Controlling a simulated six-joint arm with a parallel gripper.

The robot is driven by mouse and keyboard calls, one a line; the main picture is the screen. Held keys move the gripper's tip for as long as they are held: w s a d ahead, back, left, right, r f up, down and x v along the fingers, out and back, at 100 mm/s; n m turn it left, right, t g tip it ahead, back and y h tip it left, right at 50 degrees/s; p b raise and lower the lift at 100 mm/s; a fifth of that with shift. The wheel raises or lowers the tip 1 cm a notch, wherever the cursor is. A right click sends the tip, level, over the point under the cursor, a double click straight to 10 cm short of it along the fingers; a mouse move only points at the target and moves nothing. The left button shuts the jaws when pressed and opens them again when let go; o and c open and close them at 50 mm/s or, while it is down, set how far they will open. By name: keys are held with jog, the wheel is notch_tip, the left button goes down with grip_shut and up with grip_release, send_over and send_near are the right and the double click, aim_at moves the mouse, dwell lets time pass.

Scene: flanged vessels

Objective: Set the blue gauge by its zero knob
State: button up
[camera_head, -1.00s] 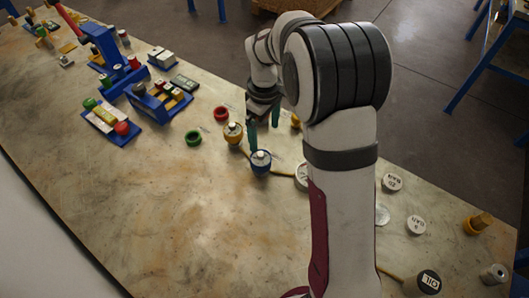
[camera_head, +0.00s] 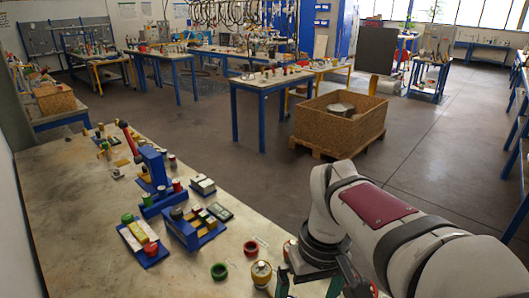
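The blue gauge and its zero knob are not in view now; the picture ends at the bottom just below a yellow gauge (camera_head: 261,272), which has a pale top. My gripper (camera_head: 309,288) is at the bottom edge, to the right of the yellow gauge. Its two teal fingers point down and stand apart with a gap between them. Their tips are cut off by the frame edge, and I see nothing held between them.
A green ring (camera_head: 219,271) and a red ring (camera_head: 250,248) lie left of my gripper. Blue fixtures (camera_head: 193,229) with coloured parts stand farther left on the table (camera_head: 75,215). A wooden crate (camera_head: 340,125) stands on the floor beyond.

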jog(key=s+f+m, duration=0.2)
jog(key=s+m, duration=0.2)
jog(key=s, duration=0.4)
jog(key=s+a+f+m+y, duration=0.1)
jog(key=s+m, duration=0.3)
jog(key=s, duration=0.4)
jog(key=shift+s+a+f, duration=0.15)
jog(key=shift+a+f, duration=0.05)
jog(key=shift+f, duration=0.55)
jog(key=w+d+r+n+h, duration=0.1)
jog(key=w+d+n, duration=0.4)
jog(key=w, duration=0.3)
jog(key=w+d+r+n, duration=0.2)
jog(key=w+d+n, duration=0.35)
jog(key=w, duration=0.35)
jog(key=w+d+r+n+h, duration=0.1)
jog(key=w+d+n, duration=0.35)
jog(key=w, duration=0.35)
notch_tip(320, 180, down, 10)
jog(key=shift+d+r+m, duration=0.15)
jog(key=shift+d+m, duration=0.15)
jog(key=shift+s, duration=0.1)
